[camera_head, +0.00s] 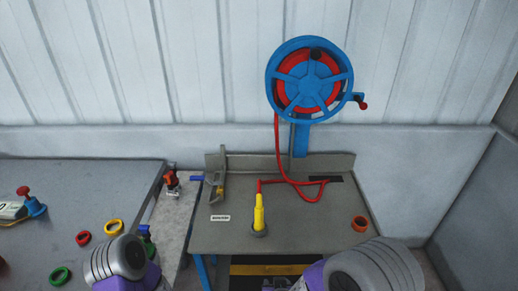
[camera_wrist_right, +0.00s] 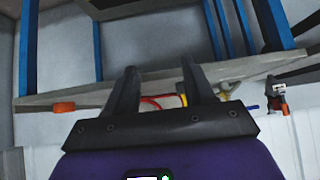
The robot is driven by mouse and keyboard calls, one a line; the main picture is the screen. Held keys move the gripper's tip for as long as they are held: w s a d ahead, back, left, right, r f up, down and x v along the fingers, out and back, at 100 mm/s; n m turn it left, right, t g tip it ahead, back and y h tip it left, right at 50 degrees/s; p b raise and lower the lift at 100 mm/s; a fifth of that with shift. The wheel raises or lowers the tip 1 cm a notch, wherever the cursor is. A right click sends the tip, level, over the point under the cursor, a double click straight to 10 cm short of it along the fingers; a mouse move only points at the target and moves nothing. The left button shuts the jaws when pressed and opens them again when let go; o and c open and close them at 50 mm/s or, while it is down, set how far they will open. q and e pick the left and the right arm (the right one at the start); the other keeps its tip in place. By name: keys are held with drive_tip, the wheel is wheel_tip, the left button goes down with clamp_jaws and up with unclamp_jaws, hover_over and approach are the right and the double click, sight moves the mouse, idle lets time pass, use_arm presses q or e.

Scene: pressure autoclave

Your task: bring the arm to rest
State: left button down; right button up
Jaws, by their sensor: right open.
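My right gripper (camera_wrist_right: 160,78) is open in the right wrist view, its two dark fingers apart with nothing held between them. The workbench edge, part of a red hose and a yellow piece show beyond the fingers. In the head view my right arm (camera_head: 375,267) comes in at the bottom right, in front of the grey workbench (camera_head: 300,238). My left arm (camera_head: 115,258) shows at the bottom left, and its gripper fingers are out of the picture.
A blue reel (camera_head: 309,80) with a red hose (camera_head: 277,150) hangs on the wall. A grey table (camera_head: 60,190) at left holds several small rings.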

drive_tip(key=s+d+f+m+g+y, duration=0.1)
drive_tip(key=s+d+f+g+y, duration=0.1)
drive_tip(key=s+f+g, duration=0.2)
drive_tip(key=s+d+f+m+g+y, duration=0.1)
drive_tip(key=s+f+g, duration=0.3)
drive_tip(key=s+f, duration=0.6)
wheel_tip(320, 180, down, 4)
drive_tip(key=shift+s+d+f+m+y, duration=0.15)
drive_tip(key=shift+d+m+y, duration=0.25)
drive_tip(key=shift+d, duration=0.35)
